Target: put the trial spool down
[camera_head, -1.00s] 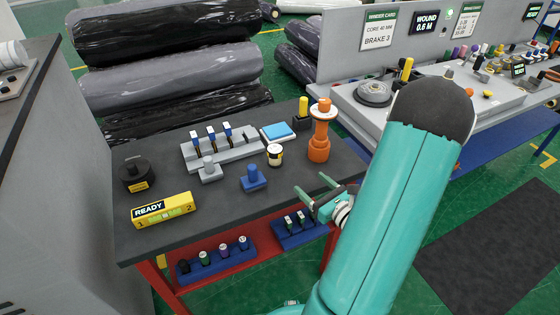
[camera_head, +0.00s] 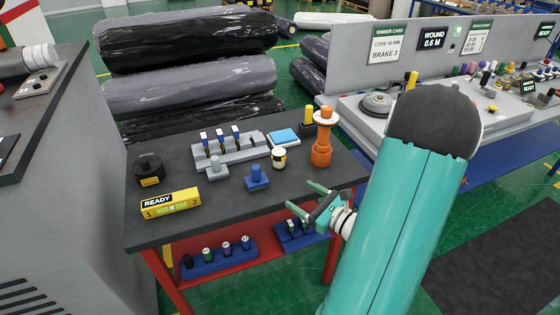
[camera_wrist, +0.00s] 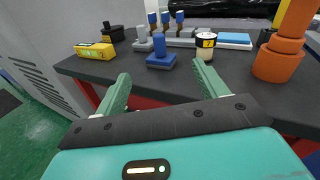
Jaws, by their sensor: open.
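A small white spool with a black and yellow label (camera_head: 279,158) stands upright on the dark table (camera_head: 225,220), and it also shows in the wrist view (camera_wrist: 205,45). I cannot tell whether it is the trial spool. An orange stand (camera_head: 321,150) with a white disc near its top is at the table's right; it also shows in the wrist view (camera_wrist: 280,55). My gripper (camera_head: 303,195) is open and empty at the table's front right edge, apart from both. In the wrist view, its fingers (camera_wrist: 160,72) point at the table with nothing between them.
A blue block (camera_head: 257,178), grey peg block (camera_head: 218,170), yellow READY box (camera_head: 171,202), black weight (camera_head: 149,170), grey rack (camera_head: 230,148) and blue pad (camera_head: 284,137) share the table. Below is a shelf with small spools (camera_head: 225,255). The table's front middle is clear.

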